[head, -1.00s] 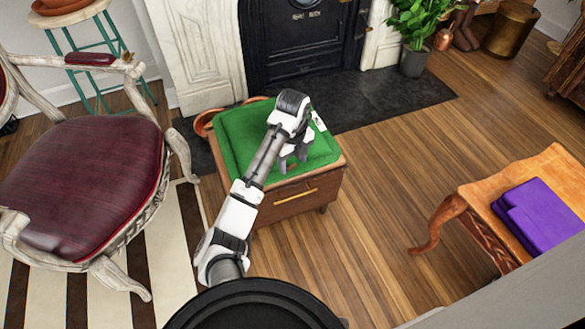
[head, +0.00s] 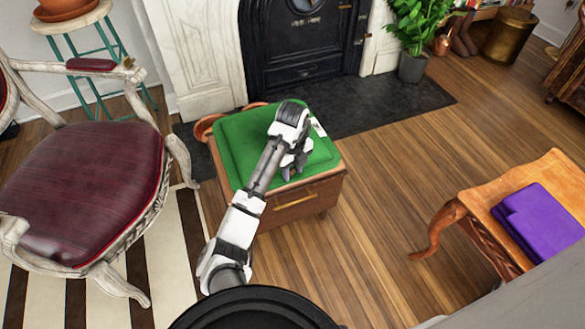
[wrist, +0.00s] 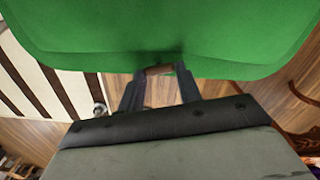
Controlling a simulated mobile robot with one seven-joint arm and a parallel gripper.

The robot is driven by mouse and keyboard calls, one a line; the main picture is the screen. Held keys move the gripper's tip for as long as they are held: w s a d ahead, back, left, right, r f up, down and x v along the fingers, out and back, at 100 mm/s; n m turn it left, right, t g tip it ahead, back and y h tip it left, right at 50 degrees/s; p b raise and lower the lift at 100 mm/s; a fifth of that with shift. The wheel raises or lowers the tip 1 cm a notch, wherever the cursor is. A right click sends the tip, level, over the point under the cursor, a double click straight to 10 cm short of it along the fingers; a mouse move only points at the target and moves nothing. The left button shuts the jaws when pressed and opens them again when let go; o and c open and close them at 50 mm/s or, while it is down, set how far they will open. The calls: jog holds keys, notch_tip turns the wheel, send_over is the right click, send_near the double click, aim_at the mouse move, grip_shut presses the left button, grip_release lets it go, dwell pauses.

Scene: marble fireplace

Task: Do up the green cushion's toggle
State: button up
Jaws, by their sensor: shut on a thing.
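The green cushion (head: 240,140) lies on top of a wooden drawer chest. In the wrist view the cushion (wrist: 160,30) fills the top of the picture. My gripper (head: 289,174) is at the cushion's near edge, with its fingers close together. In the wrist view my gripper (wrist: 159,73) has a small brown toggle (wrist: 158,70) between its fingertips, at the cushion's edge, and is shut on it. The loop for the toggle cannot be made out, and whether the toggle is through anything cannot be told.
The wooden chest (head: 300,202) stands before the fireplace (head: 300,45). A red armchair (head: 85,185) is close on the left. A wooden table (head: 480,205) with a folded purple cloth (head: 540,220) is at right. Bare floor lies between chest and table.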

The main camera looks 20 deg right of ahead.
jog(key=shift+r+n+p, duration=0.2)
jog(key=shift+n+p, duration=0.1)
jog(key=shift+f+n, duration=0.2)
jog(key=shift+n, duration=0.1)
jog(key=o, duration=1)
jog(key=shift+f+b, duration=0.1)
jog(key=shift+b, duration=0.25)
